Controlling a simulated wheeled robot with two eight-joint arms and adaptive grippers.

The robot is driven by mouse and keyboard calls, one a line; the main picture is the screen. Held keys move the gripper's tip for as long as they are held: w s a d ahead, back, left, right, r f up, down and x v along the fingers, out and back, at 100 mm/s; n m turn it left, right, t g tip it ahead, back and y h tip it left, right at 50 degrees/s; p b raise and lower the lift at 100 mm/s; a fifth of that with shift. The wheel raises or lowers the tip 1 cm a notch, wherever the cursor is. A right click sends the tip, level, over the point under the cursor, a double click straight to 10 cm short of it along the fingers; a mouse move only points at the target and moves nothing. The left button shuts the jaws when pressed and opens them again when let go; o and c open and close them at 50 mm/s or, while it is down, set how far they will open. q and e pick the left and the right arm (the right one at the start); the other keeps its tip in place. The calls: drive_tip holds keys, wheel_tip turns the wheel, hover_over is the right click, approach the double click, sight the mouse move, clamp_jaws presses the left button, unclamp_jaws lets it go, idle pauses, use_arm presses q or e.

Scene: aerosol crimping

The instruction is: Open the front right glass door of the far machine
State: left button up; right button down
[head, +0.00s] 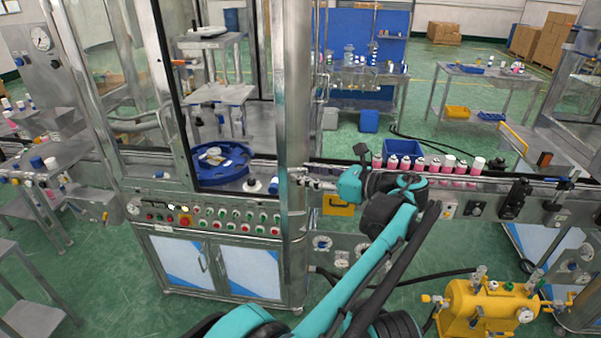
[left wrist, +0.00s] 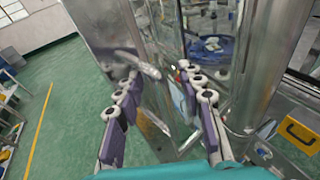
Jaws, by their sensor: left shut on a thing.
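The far machine (head: 225,228) has a metal frame, a panel of buttons and a blue round fixture (head: 220,163) inside. Its front right glass door (head: 294,110) appears as a narrow upright strip, seen nearly edge-on. In the left wrist view the door's metal frame (left wrist: 98,28) stands upright, apart from the machine's post, with the interior showing to the right. My left gripper (head: 312,182) is at the door's height just above the button panel. In the left wrist view its fingers (left wrist: 155,75) are on either side of a metal handle (left wrist: 140,64). My right gripper is out of view.
A conveyor with several pink and white cans (head: 440,165) runs to the right of the machine. A yellow pump unit (head: 490,305) stands at the lower right. Green floor is open in front of the lower cabinet doors (head: 215,265).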

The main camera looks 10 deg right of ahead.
use_arm(q)
drive_tip(key=d+p, duration=0.3)
drive_tip(key=d, duration=0.4)
drive_tip(key=shift+r, duration=0.15)
idle(0.7)
